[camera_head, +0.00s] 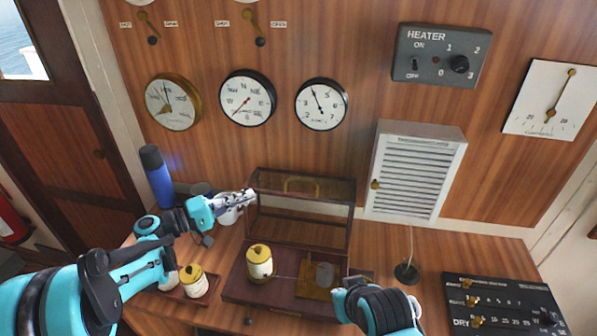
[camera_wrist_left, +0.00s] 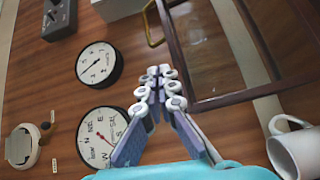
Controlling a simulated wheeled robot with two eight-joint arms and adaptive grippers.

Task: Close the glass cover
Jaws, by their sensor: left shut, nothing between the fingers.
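The glass cover (camera_head: 300,215) has a dark wooden frame with glass panes and a brass handle (camera_head: 301,187). It stands raised at the back of a dark wooden base (camera_head: 240,285). My left gripper (camera_head: 252,195) is shut and empty, by the cover's upper left edge in the head view. In the left wrist view its fingertips (camera_wrist_left: 160,76) are together, left of the cover's frame (camera_wrist_left: 178,50); the brass handle (camera_wrist_left: 152,28) shows above them. I cannot tell whether they touch the frame. Part of my right arm shows at the bottom, but its gripper cannot be made out.
A white mug (camera_wrist_left: 296,150) is by my left gripper. Another jar (camera_head: 194,281) stands left. Gauges (camera_head: 247,98) and a white louvred cabinet (camera_head: 412,172) are on the wall.

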